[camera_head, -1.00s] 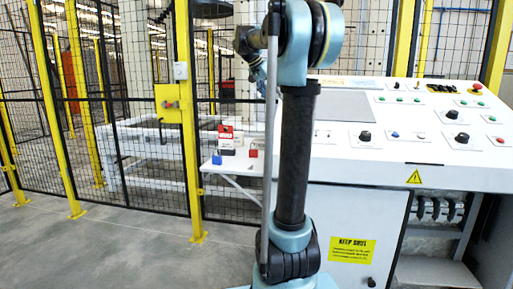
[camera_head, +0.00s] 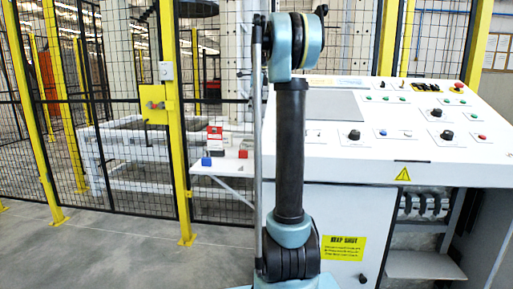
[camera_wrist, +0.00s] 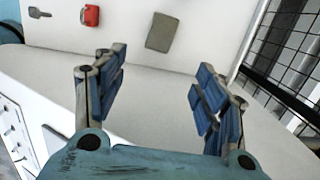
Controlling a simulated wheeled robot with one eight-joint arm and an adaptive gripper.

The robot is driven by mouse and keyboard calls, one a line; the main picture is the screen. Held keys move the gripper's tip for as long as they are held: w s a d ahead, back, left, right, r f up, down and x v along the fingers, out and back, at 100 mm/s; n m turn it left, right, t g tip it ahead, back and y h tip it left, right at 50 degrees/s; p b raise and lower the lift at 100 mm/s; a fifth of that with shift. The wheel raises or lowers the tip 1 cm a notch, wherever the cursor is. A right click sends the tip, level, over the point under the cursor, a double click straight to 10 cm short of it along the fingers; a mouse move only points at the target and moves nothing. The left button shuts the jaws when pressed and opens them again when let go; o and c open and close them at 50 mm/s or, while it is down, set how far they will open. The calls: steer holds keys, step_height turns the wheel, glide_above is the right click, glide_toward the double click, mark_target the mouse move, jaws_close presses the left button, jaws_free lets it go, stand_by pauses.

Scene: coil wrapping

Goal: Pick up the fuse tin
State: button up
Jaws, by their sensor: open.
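A flat olive-grey box, which looks like the fuse tin (camera_wrist: 161,32), shows at the top middle of the wrist view on a white surface. I cannot read any label on it. My gripper (camera_wrist: 161,78) is open and empty, its blue-padded fingers wide apart. The tin is apart from the fingers, beyond the gap between them. In the head view my gripper is hidden behind my upright arm, and I cannot make out the tin for sure.
In the wrist view a red padlock-like thing (camera_wrist: 90,15) and a grey key (camera_wrist: 38,13) lie left of the tin. Wire mesh (camera_wrist: 290,45) is at right. In the head view a blue block (camera_head: 206,161) sits on the side shelf beside the control desk (camera_head: 375,160).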

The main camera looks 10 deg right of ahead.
mark_target(250, 140)
steer(key=shift+m+y, duration=0.3)
steer(key=shift+m, duration=0.2)
steer(key=f, duration=0.5)
steer(key=w+a+f, duration=0.1)
steer(key=f, duration=0.5)
steer(key=a+f, duration=0.1)
steer(key=f, duration=0.5)
steer(key=shift+w+a, duration=0.2)
steer(key=shift+w, duration=0.1)
steer(key=c, duration=1.2)
